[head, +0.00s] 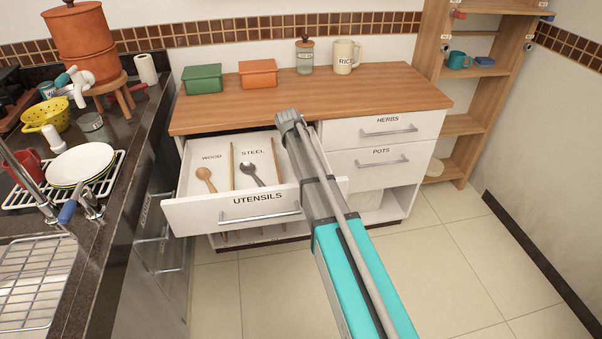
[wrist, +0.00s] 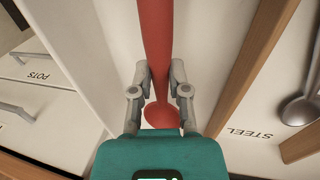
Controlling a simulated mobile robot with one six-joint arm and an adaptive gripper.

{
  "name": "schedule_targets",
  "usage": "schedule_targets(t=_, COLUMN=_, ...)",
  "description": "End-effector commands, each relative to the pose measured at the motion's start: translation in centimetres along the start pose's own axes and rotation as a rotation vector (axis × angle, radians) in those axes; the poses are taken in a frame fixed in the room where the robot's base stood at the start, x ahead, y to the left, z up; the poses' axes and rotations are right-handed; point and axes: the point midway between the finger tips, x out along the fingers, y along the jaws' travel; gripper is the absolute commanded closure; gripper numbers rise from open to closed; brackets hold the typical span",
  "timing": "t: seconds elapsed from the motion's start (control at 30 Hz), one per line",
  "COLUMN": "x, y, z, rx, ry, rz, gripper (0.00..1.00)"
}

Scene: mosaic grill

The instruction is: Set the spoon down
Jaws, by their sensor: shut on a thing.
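The red spoon (wrist: 155,35) runs between the fingers of my gripper (wrist: 160,78) in the wrist view, with a wider rounded end close to the palm. My gripper is shut on it. It is over the unlabelled-looking compartment beside the steel one in the open utensils drawer (head: 233,212). Whether the spoon touches the drawer floor I cannot tell. In the head view my arm hides the gripper, the red spoon and that part of the drawer.
A wooden spoon (head: 205,180) and a steel spoon (head: 252,174) lie in their labelled compartments, split by wooden dividers (head: 232,168). A wooden divider (wrist: 252,70) and drawer wall (wrist: 80,45) flank my gripper. The counter (head: 350,95) above holds boxes and jars.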

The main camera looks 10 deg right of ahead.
Motion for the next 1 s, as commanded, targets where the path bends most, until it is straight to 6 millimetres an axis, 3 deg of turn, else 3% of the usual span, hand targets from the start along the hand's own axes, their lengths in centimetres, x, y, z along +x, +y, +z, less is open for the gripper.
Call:
schedule_targets(t=0.5, x=3.5, y=-0.7, z=0.0, rx=0.001, ry=0.0, rz=0.0, gripper=1.0)
schedule_targets(t=1.0, x=3.8, y=-0.7, z=0.0, rx=0.001, ry=0.0, rz=0.0, gripper=1.0)
